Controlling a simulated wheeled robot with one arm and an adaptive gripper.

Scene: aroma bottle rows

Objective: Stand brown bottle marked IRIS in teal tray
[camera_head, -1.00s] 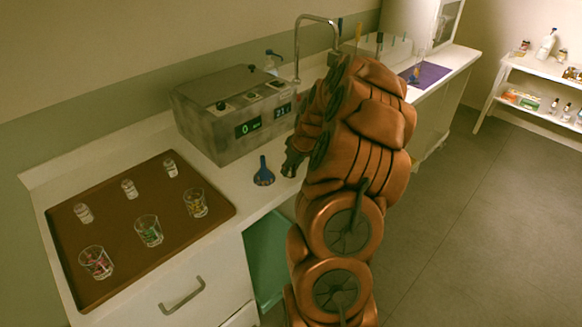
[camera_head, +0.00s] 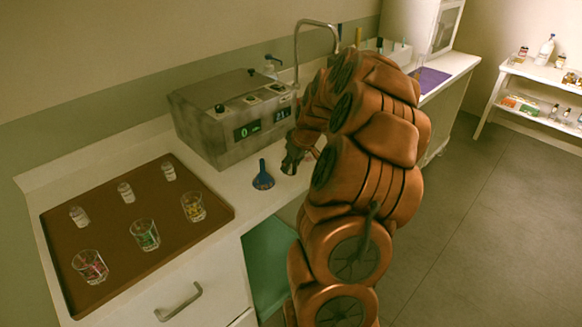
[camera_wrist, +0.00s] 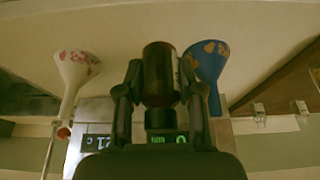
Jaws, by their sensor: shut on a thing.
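My gripper (camera_wrist: 161,105) is shut on a dark brown bottle (camera_wrist: 160,72), held between its two fingers in the wrist view. No lettering on the bottle can be read, so I cannot tell if it says IRIS. In the head view my gripper (camera_head: 291,160) is over the counter, in front of the grey machine and just right of the blue funnel; my arm hides much of that area. A teal-green surface (camera_head: 268,262) shows below the counter edge; I cannot tell whether it is the teal tray.
The blue funnel (camera_head: 263,176) stands near the counter's front edge; a pale patterned funnel (camera_wrist: 75,72) shows in the wrist view. The grey machine (camera_head: 215,125) stands behind. A brown tray (camera_head: 190,240) holds several glasses and small jars. Floor at right (camera_head: 490,220) is clear.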

